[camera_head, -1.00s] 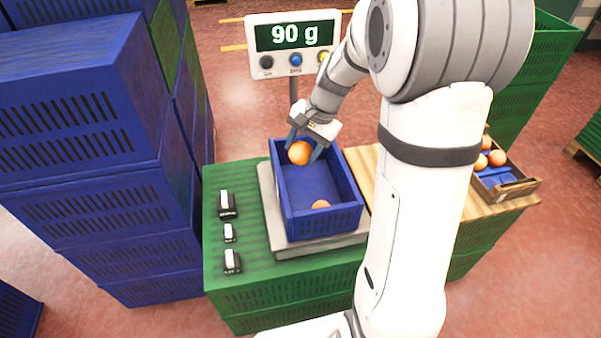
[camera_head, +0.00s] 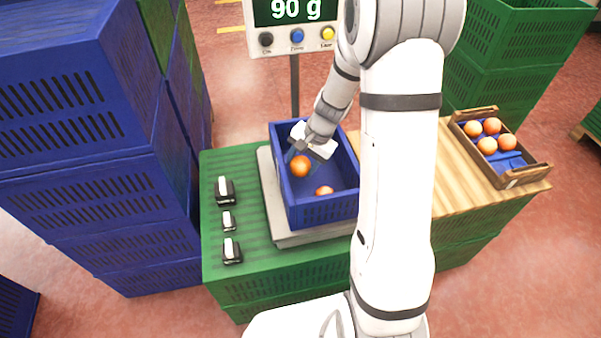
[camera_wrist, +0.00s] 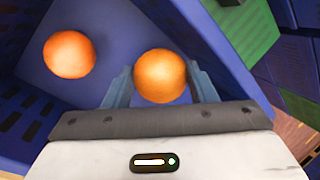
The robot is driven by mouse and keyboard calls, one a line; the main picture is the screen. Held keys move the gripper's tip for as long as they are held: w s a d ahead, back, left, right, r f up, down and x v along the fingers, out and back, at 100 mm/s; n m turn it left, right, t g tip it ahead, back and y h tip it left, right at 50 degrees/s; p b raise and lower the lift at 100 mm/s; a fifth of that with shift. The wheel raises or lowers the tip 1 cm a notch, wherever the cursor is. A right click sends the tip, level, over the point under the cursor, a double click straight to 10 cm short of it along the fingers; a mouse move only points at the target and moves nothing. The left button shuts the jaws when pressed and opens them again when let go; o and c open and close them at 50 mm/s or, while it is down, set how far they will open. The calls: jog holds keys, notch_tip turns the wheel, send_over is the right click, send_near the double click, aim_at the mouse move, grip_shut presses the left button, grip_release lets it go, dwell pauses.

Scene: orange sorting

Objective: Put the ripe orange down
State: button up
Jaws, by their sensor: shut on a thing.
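My gripper (camera_head: 301,164) is shut on an orange (camera_head: 300,167) inside the blue crate (camera_head: 326,211) on the scale. In the wrist view the held orange (camera_wrist: 160,76) sits between the two blue-grey fingers. Another orange (camera_head: 324,191) lies on the crate floor nearer the front wall, and it shows at the left in the wrist view (camera_wrist: 69,54), apart from the held one. I cannot tell whether the held orange touches the crate floor. The scale display (camera_head: 290,10) reads 90 g.
The grey scale plate (camera_head: 266,182) stands on a green crate stack (camera_head: 222,165) with several black-and-white weights (camera_head: 225,190) on its left. A wooden tray (camera_head: 540,172) with several oranges is at the right. Blue crates (camera_head: 75,190) rise at the left.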

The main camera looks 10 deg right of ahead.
aim_at(302, 171)
jog(key=shift+f+b, duration=0.4)
jog(key=shift+f, duration=1.4)
jog(key=shift+f, duration=0.15)
jog(key=o, duration=0.7)
